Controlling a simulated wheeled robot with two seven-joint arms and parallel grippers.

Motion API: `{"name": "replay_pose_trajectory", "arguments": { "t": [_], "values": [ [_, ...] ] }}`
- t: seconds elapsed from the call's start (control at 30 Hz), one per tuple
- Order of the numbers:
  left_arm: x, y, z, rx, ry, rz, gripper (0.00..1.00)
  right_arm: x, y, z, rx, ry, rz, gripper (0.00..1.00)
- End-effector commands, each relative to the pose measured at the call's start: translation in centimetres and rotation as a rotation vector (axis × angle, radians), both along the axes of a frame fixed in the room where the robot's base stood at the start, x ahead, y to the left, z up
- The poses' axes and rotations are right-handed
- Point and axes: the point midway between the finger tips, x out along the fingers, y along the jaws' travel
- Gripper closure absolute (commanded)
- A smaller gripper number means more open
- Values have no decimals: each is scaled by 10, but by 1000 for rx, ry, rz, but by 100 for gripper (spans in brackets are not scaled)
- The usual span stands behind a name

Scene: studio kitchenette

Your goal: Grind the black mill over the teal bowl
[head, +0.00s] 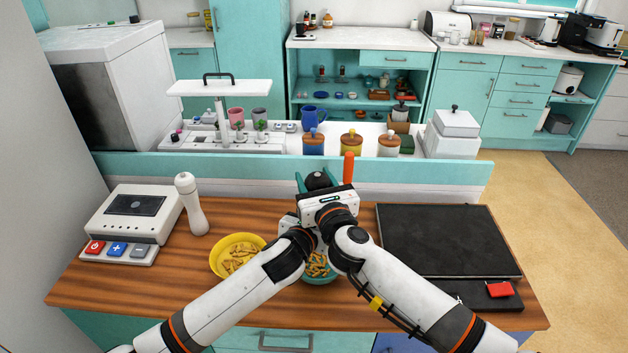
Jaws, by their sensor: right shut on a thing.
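The black mill (318,182) shows only as a dark rounded top at the middle of the head view. My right gripper (317,178) is shut on it, with teal fingers beside that top. The mill's lower part is hidden behind my gripper and wrist. The teal bowl (321,281) holds pasta and sits on the wooden counter, below and nearer than the mill in the picture. My forearms cover much of it. My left gripper (290,222) is close by, below the right one, mostly covered by the arms. Its fingers cannot be made out.
A yellow bowl (217,262) of pasta and a white mill (191,205) stand left on the counter (170,285). A white scale-like device (130,214) is further left. A dark flat plate (445,238) lies right.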

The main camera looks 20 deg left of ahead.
Motion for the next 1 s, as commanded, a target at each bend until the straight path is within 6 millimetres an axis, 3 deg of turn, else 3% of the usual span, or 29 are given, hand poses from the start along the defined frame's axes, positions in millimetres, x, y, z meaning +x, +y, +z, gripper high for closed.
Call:
{"name": "replay_pose_trajectory", "arguments": {
  "t": [0.47,0.5,0.6,1.0],
  "values": [
    [0,-1,1,0,-1,-3,95,0,-2,0,-3,3,-59,75],
    [0,-1,1,0,-1,-3,95,0,-2,0,-3,3,-59,47],
    [0,-1,1,0,-1,-3,95,0,-2,0,-3,3,-59,31],
    [0,-1,1,-1,-1,-2,95,-5,-5,-1,-2,3,-59,30]
  ]
}}
